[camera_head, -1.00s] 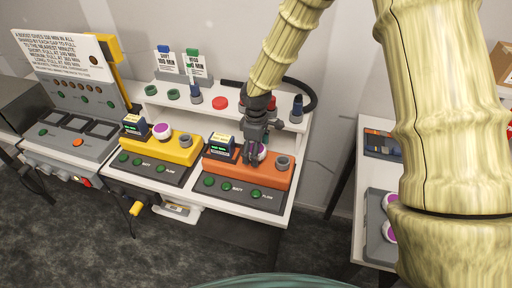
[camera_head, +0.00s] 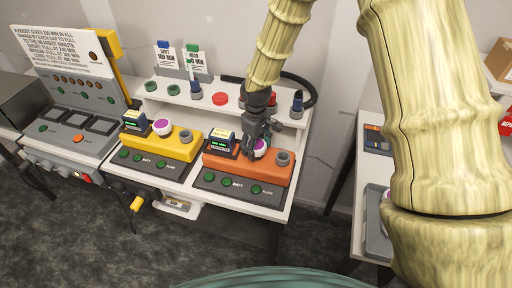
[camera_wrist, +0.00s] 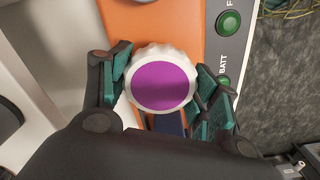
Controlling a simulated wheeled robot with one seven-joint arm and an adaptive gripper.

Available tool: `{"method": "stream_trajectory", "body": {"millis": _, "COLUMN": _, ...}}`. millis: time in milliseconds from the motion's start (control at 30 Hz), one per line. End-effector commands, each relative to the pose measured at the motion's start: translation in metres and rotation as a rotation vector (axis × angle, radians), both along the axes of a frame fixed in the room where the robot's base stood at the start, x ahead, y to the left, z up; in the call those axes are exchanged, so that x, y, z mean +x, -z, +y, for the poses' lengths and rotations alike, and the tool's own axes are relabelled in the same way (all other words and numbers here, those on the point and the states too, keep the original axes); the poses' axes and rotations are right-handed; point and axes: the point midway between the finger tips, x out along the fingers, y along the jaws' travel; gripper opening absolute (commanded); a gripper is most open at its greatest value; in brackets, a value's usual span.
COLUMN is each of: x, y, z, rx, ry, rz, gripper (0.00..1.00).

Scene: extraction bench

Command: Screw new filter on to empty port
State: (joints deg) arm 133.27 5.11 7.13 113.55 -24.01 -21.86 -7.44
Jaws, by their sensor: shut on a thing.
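My gripper (camera_head: 257,148) is over the orange unit (camera_head: 238,165), its teal-padded fingers on both sides of a white filter with a purple top (camera_wrist: 163,83). The filter also shows in the head view (camera_head: 261,147), at the middle of the orange unit. My gripper is shut on it. The filter's underside is hidden, so I cannot tell how far it is seated. An empty grey port (camera_head: 282,158) is on the orange unit's right end. The yellow unit (camera_head: 170,148) holds another purple-topped filter (camera_head: 162,126) and a bare grey port (camera_head: 186,136).
A shelf behind the units holds green rings, a red cap (camera_head: 220,98) and dark-blue-topped bottles (camera_head: 297,102). A black display box (camera_head: 222,143) stands close left of my gripper. A grey tray (camera_head: 377,225) lies on the right table, partly behind my arm.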

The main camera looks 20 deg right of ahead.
Motion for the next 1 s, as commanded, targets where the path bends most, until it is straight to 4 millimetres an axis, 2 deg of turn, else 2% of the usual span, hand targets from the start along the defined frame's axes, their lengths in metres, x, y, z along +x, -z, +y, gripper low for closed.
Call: {"method": "stream_trajectory", "body": {"millis": 1000, "x": -0.0002, "y": -0.0020, "z": 0.0002, "rx": -0.002, "ry": 1.588, "rz": -0.001, "gripper": 0.33}}
